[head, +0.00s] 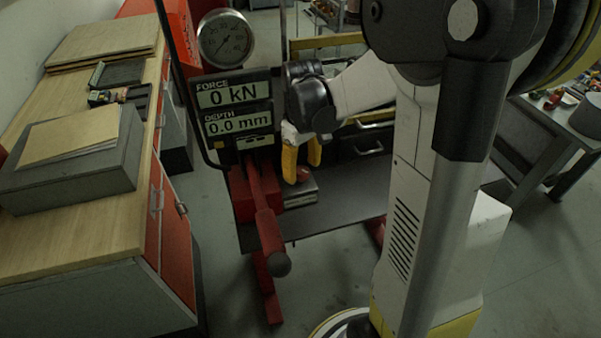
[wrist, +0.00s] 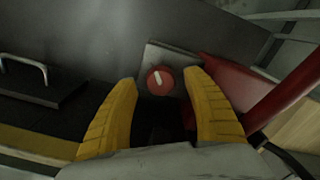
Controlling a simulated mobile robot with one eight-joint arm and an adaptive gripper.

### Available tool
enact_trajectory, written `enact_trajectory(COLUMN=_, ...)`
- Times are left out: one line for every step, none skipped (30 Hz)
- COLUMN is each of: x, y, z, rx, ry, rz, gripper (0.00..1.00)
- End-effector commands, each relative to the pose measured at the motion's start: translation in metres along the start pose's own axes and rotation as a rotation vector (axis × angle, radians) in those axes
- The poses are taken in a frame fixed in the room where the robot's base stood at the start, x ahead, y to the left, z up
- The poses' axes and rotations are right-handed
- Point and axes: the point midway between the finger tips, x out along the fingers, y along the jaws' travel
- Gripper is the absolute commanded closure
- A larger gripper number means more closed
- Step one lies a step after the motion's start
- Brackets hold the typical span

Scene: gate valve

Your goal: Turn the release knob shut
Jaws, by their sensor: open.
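The release knob (wrist: 160,80) is a round red knob with a white bar across its face, set on a grey block (wrist: 152,54) in the wrist view. The bar lies tilted, running from upper left to lower right. In the head view the knob (head: 303,174) is a small red spot by the fingertips. My gripper (wrist: 160,75) is open and empty, its two yellow fingers standing on either side of the knob. I cannot tell whether they touch it. In the head view my gripper (head: 302,172) points down above the press's bed.
A red lever (head: 266,222) with a dark ball end juts forward left of my gripper. The panel (head: 236,108) reads 0 kN and 0.0 mm, below a round gauge (head: 225,39). A wooden-topped workbench (head: 60,225) stands at left. The dark shelf (head: 350,196) right of the knob is clear.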

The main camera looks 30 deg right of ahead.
Motion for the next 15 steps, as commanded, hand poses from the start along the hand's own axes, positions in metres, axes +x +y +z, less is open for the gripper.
enact_trajectory(x=0.0063, y=0.0, z=0.0, rx=0.0, ry=0.0, rz=0.0, gripper=0.41)
enact_trajectory(x=0.0083, y=-0.0001, z=0.0, rx=0.0, ry=0.0, rz=0.0, gripper=0.41)
enact_trajectory(x=0.0103, y=-0.0001, z=0.0001, rx=0.0, ry=0.0, rz=0.0, gripper=0.41)
enact_trajectory(x=0.0114, y=-0.0001, z=0.0001, rx=0.0, ry=0.0, rz=0.0, gripper=0.41)
enact_trajectory(x=0.0122, y=-0.0002, z=0.0001, rx=0.0, ry=0.0, rz=0.0, gripper=0.41)
enact_trajectory(x=0.0129, y=-0.0002, z=0.0002, rx=0.0, ry=0.0, rz=0.0, gripper=0.41)
enact_trajectory(x=0.013, y=-0.0002, z=0.0002, rx=0.0, ry=0.0, rz=0.0, gripper=0.41)
enact_trajectory(x=0.013, y=-0.0002, z=0.0002, rx=0.0, ry=0.0, rz=0.0, gripper=0.41)
enact_trajectory(x=0.0129, y=-0.0002, z=0.0002, rx=0.0, ry=0.0, rz=0.0, gripper=0.41)
enact_trajectory(x=0.0128, y=-0.0002, z=0.0002, rx=0.0, ry=0.0, rz=0.0, gripper=0.41)
enact_trajectory(x=0.0127, y=-0.0002, z=0.0002, rx=0.0, ry=0.0, rz=0.0, gripper=0.41)
enact_trajectory(x=0.0126, y=-0.0002, z=0.0002, rx=0.0, ry=0.0, rz=0.0, gripper=0.41)
enact_trajectory(x=0.0126, y=-0.0002, z=0.0002, rx=0.0, ry=0.0, rz=0.0, gripper=0.43)
enact_trajectory(x=0.0126, y=-0.0002, z=0.0002, rx=0.0, ry=0.0, rz=0.0, gripper=0.52)
enact_trajectory(x=0.0125, y=-0.0002, z=0.0002, rx=0.0, ry=0.0, rz=0.0, gripper=0.64)
